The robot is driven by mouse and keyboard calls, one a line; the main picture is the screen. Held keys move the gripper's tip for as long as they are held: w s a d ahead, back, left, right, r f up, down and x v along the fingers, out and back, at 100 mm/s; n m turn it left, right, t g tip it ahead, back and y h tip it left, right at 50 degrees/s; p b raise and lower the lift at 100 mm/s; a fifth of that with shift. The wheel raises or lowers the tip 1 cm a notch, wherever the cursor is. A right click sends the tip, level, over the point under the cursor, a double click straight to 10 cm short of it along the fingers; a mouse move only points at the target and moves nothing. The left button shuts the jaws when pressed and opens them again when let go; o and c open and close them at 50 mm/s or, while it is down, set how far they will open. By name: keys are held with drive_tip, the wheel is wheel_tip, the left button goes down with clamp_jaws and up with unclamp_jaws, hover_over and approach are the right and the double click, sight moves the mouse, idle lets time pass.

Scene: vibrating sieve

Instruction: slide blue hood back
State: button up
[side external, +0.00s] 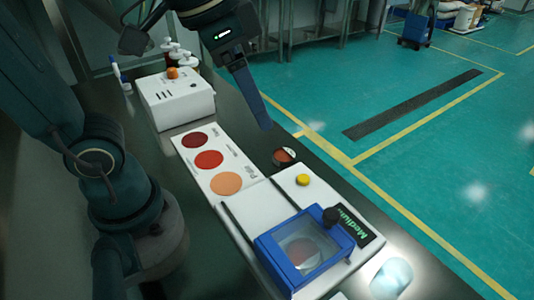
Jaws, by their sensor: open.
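The blue hood (268,246) sits at the front end of the white sieve machine (276,196). It has a clear window, and a round dish with reddish contents (302,252) shows through it. A black knob (331,215) stands at the hood's far right corner. Dark slots run along the machine's top, behind the hood. My gripper (265,127) is open and empty, pointing down, well behind the hood and apart from it. It looks to be above the table's far right edge; its height is hard to judge. Only one finger shows clearly.
A yellow button (303,180) and a small dark dish with reddish contents (284,157) lie behind the hood. A white card with three colored circles (195,157) lies left of them. A white box (178,103) and bottles stand farther back. A glowing pale cylinder (391,276) stands front right.

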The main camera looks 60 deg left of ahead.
drive_tip(key=w+d+f+m+g, duration=0.25)
drive_tip(key=w+d+m, duration=0.2)
drive_tip(key=d, duration=0.35)
drive_tip(key=m+g, duration=0.1)
drive_tip(key=g, duration=0.1)
hover_over(332, 213)
drive_tip(key=shift+y, duration=0.3)
wheel_tip(332, 213, down, 5)
drive_tip(key=shift+r, duration=0.2)
drive_tip(key=shift+f, duration=2.4)
clamp_jaws()
